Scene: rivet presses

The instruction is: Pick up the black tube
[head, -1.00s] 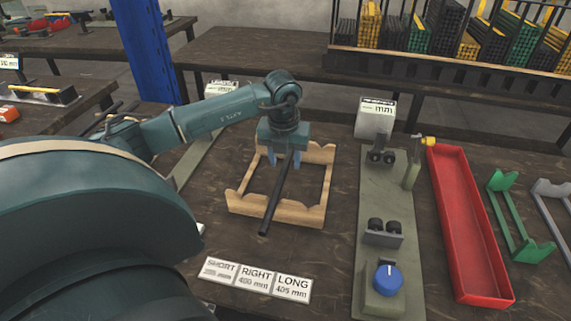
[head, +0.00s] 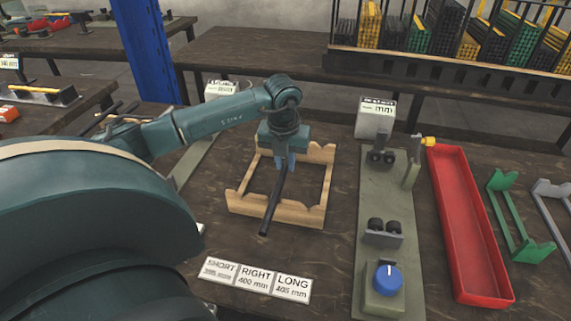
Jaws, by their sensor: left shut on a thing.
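The black tube (head: 272,205) lies across the wooden cradle (head: 240,206) in the middle of the table, its near end over the front rail. My left gripper (head: 284,166) points down over the cradle and is shut on the tube toward its far part. The fingers and gripper body hide the tube's far end. I cannot tell whether the tube still touches the cradle. My right gripper is not in view.
Labels SHORT, RIGHT and LONG (head: 257,279) lie in front of the cradle. To the right stand a green-grey gauge plate (head: 381,210) with rollers and a blue knob (head: 388,279), a red tray (head: 470,228) and a green stand (head: 512,222). Tube racks (head: 450,60) stand at the back.

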